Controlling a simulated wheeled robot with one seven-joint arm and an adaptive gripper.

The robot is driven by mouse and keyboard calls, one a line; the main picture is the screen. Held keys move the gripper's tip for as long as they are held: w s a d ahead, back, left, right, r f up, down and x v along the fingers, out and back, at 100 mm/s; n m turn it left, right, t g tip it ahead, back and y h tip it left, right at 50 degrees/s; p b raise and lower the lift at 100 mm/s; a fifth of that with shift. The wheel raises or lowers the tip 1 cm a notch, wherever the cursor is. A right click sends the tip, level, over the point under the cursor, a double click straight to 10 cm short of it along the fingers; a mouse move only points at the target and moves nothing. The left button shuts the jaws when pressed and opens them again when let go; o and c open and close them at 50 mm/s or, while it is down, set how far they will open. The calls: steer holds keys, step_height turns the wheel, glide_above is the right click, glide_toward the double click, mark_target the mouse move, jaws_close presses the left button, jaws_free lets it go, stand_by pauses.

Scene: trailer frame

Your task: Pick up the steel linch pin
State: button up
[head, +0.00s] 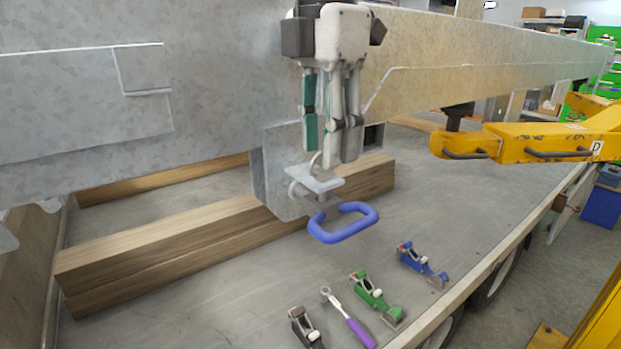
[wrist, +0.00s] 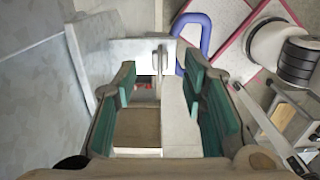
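A small curved steel piece (head: 315,164), which looks like the linch pin, stands at the top of the grey bracket (head: 282,160) on the trailer frame. It is partly hidden behind my fingers. A small pale upright piece (wrist: 159,59) shows between my fingertips in the wrist view and may be the same pin. A blue loop handle (head: 343,222) sticks out below the bracket plate. It also shows in the wrist view (wrist: 206,36). My gripper (head: 328,148) points down just above the bracket. Its teal-padded fingers (wrist: 160,78) are apart, with no clear grip on anything.
Wooden beams (head: 190,235) lie below the frame on the grey deck. A blue clamp tool (head: 422,263), a green one (head: 376,296), a dark one (head: 305,327) and a purple-handled ratchet (head: 348,318) lie at the front. A yellow arm (head: 540,143) reaches in from the right.

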mark_target(324, 170)
steer(key=shift+f, duration=1.7)
steer(key=shift+s+f, duration=0.1)
jaws_close()
